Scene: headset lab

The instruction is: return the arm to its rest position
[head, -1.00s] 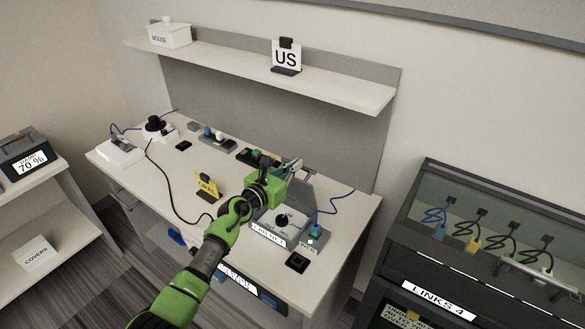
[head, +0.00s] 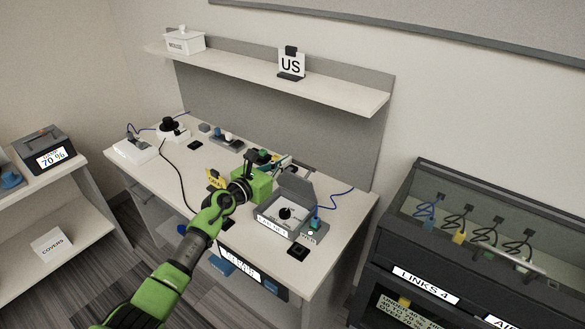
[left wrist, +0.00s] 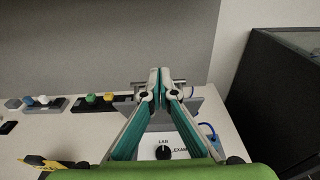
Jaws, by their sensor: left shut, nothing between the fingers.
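My left arm (head: 205,225) is green and dark and comes in from the lower left in the head view. Its gripper (head: 284,162) is over the middle of the workbench (head: 150,177), near the open grey box with a black dial (head: 286,213). In the left wrist view the two teal-lined fingers (left wrist: 160,72) meet at their tips, shut and empty. The dial box (left wrist: 163,147) shows below and between the fingers, partly hidden by them. My right gripper is not in view.
A shelf (head: 330,90) with a "US" sign (head: 291,65) runs above the bench. A dark glass-topped cabinet (head: 470,215) stands at the right. A low shelf unit (head: 85,215) stands at the left. A yellow sign (head: 214,179) and cables are close to the arm.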

